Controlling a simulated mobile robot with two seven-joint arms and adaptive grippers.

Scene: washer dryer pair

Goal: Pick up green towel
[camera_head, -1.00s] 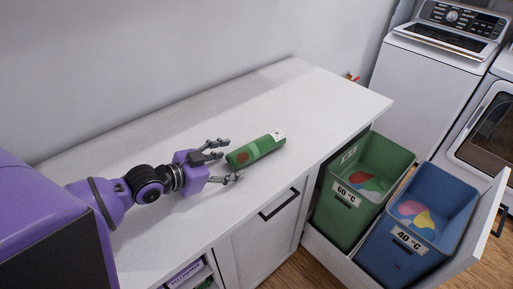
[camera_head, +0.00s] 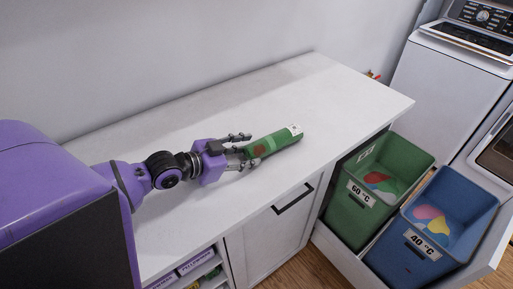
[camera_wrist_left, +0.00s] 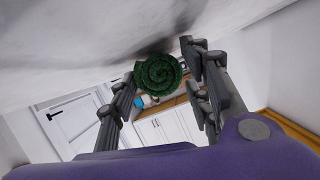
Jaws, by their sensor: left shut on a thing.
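The green towel (camera_head: 275,143) is rolled up with a white label near its far end, and lies on the white countertop (camera_head: 330,100). My left gripper (camera_head: 247,149) is shut on the near end of the roll, with fingers on either side of it. In the left wrist view, the spiral end of the towel (camera_wrist_left: 160,77) shows between the fingers of my left gripper (camera_wrist_left: 160,85). My right gripper is not in view.
A green bin (camera_head: 340,209) marked 60 °C and a blue bin (camera_head: 395,255) marked 40 °C stand in an open drawer at right, with coloured pieces inside. A white washer (camera_head: 440,90) is behind. The countertop around the towel is clear.

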